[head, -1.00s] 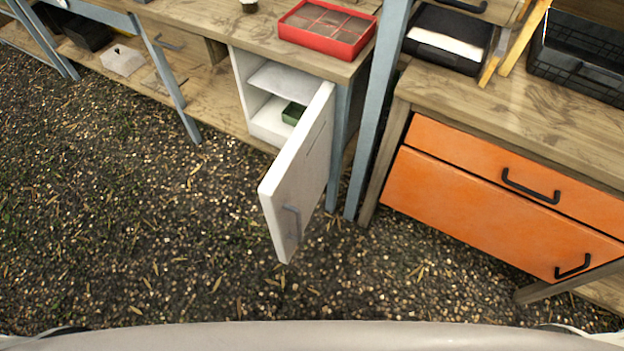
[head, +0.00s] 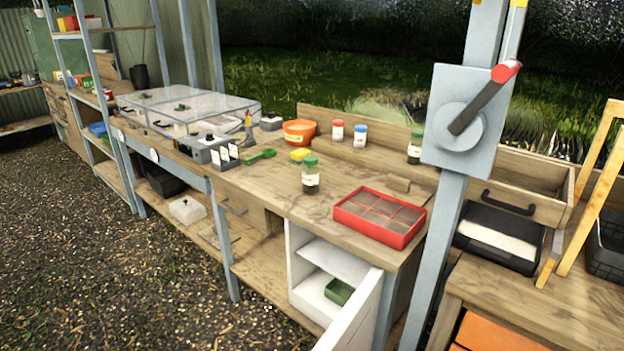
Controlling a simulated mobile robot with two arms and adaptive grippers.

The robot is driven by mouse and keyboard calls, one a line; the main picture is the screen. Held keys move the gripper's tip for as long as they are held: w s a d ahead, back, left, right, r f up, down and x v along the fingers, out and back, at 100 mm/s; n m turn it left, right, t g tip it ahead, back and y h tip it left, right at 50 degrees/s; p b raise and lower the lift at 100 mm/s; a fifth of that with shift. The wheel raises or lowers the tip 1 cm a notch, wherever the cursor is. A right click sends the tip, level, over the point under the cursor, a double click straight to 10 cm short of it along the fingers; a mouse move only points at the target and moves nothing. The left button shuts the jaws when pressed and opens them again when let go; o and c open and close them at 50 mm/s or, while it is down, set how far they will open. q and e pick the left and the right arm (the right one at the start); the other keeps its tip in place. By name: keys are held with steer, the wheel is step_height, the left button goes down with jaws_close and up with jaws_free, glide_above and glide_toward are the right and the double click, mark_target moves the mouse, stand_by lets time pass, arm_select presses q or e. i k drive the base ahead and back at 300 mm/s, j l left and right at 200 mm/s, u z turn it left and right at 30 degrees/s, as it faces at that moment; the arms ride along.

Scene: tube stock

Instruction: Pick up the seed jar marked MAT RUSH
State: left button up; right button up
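Several small jars stand upright on the wooden bench. A red-lidded jar (head: 337,133) and a blue-lidded jar (head: 360,138) stand side by side at the back. Another green-lidded jar (head: 414,150) stands at the back right, close to the grey post. Their labels are too small to read, so I cannot tell which is marked MAT RUSH. Neither of my grippers is in view.
A red divided tray (head: 344,219) lies on the bench's front right corner. The white cabinet door (head: 358,318) below hangs open. A grey post with a lever box (head: 464,120) rises at the right. An orange bowl (head: 299,139) and green scoop (head: 260,157) lie farther left.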

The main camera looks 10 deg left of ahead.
mark_target(310, 174)
steer(key=i+j, duration=0.15)
steer(key=j, duration=0.2)
steer(key=i+j, duration=0.1)
steer(key=j, duration=0.2)
steer(key=i+j+z, duration=0.1)
steer(key=j, duration=0.25)
steer(key=i+j, duration=0.15)
steer(key=j, duration=0.2)
steer(key=i+j, duration=0.1)
steer(key=j, duration=0.25)
steer(key=i+z, duration=0.05)
